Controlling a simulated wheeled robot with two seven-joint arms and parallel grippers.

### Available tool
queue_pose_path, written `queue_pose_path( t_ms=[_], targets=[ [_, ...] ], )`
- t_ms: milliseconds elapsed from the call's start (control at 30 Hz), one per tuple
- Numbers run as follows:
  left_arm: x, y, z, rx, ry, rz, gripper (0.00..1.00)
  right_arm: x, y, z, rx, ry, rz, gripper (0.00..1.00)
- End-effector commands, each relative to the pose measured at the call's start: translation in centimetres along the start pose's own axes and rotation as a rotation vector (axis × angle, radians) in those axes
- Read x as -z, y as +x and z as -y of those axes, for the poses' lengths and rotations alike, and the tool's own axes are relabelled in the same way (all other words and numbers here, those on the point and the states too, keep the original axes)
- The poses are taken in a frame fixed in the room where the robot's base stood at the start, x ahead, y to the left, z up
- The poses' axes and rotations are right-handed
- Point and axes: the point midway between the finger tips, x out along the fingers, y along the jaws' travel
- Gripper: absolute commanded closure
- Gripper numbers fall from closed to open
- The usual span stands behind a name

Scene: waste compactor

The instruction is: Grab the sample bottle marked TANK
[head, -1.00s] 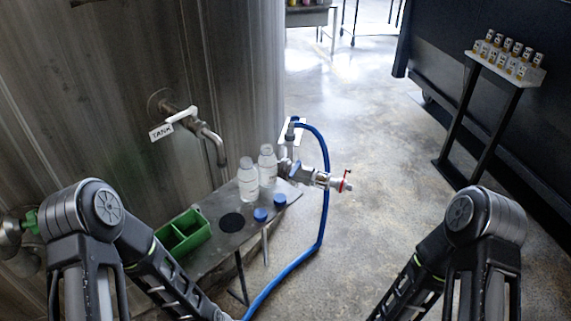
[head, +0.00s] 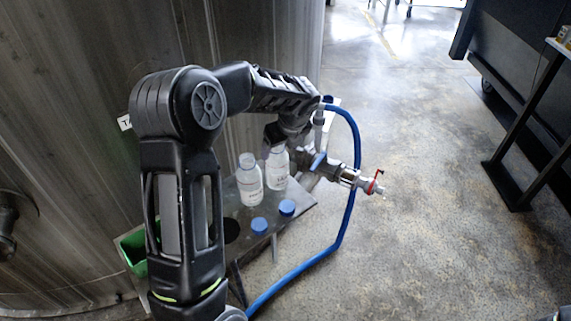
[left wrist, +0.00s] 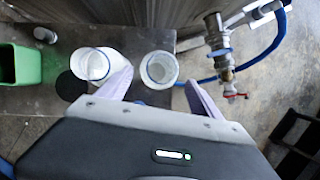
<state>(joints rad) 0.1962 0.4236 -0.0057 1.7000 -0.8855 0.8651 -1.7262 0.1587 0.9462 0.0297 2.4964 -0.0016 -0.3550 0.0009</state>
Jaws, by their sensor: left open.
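Two clear sample bottles with white labels stand upright on a small metal shelf (head: 302,207) by the tank. The left bottle (head: 249,185) and the right bottle (head: 277,172) are close together; I cannot read which label says TANK. My left gripper (head: 279,135) is above the right bottle, partly hidden by its own arm. In the left wrist view, the open left gripper (left wrist: 160,92) has the right bottle (left wrist: 160,68) in the gap beyond its fingers, with no clear contact. The left bottle (left wrist: 95,65) lies outside the left finger. My right gripper is not in view.
Two blue caps (head: 258,225) lie in front of the bottles. A green bin (head: 131,250) is at the left. A valve with a red handle (head: 374,182) and a blue hose (head: 348,225) stand close on the right. Open floor lies beyond.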

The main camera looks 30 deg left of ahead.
Motion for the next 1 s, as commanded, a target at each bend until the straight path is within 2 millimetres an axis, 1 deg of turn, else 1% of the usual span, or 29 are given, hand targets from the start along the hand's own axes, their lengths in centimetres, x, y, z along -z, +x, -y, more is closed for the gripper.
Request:
queue_pose_path(
  t_ms=[100,333,600,700,767,1000],
  targets=[
    [0.1,0.4,0.0,-0.001,0.0,-0.002,0.25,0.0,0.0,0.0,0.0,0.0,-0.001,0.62],
    [0.2,2.6,0.0,0.0,0.0,-0.003,0.25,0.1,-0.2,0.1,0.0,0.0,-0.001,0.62],
    [0.1,2.7,0.1,0.001,-0.001,-0.002,0.25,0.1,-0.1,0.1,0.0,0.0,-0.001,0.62],
    [0.1,3.1,0.0,0.0,-0.001,-0.003,0.25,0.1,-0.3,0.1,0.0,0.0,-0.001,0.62],
    [0.2,3.7,-0.1,-0.001,-0.001,-0.004,0.25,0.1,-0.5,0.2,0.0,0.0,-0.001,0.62],
    [0.2,7.1,-0.1,-0.001,-0.002,-0.004,0.25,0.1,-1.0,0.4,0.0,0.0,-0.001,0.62]
  ],
)
